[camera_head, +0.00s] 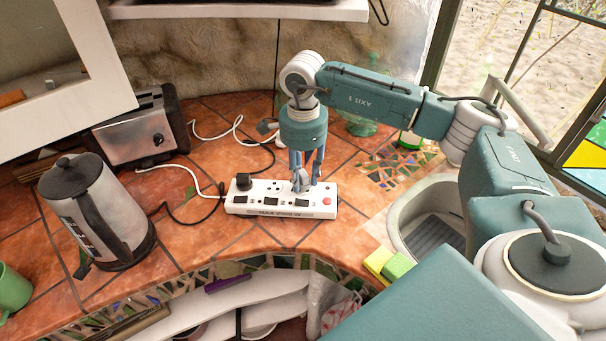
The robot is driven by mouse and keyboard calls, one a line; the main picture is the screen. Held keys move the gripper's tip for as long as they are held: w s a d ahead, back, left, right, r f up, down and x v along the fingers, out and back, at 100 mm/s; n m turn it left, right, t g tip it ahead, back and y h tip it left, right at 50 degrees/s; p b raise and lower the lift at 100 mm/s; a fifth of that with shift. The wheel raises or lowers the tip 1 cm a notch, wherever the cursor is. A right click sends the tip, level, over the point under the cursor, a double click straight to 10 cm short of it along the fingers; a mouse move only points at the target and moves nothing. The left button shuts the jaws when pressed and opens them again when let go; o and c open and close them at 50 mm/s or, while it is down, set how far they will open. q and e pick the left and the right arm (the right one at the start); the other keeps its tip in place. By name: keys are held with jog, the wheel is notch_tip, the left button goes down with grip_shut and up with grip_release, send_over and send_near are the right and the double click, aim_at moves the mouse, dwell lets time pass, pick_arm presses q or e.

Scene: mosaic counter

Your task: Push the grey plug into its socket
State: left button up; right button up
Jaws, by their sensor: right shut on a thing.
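A white power strip (268,208) lies on the tiled counter, with a row of sockets and a red button at its right end. My right gripper (300,188) points down over the strip's right half. It is shut on a small pale grey thing, which looks like the grey plug (299,178), right at the strip's top face. The fingers partly hide the plug and the socket under it, so I cannot tell how deep the plug sits. A black plug (243,181) stands in the strip's left end. My left gripper is not in view.
A kettle (112,215) and a toaster (140,130) stand to the left, with white and black cords between them and the strip. A small grey piece (267,126) lies behind the strip. A sink (436,222) and yellow-green sponges (388,265) are to the right.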

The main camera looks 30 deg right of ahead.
aim_at(303, 173)
jog(key=shift+f+b, duration=0.5)
jog(key=shift+f, duration=0.15)
jog(key=o, duration=1.2)
jog(key=shift+c, duration=0.2)
jog(key=shift+r, duration=0.1)
notch_tip(303, 173, up, 12)
jog(key=shift+f, duration=0.1)
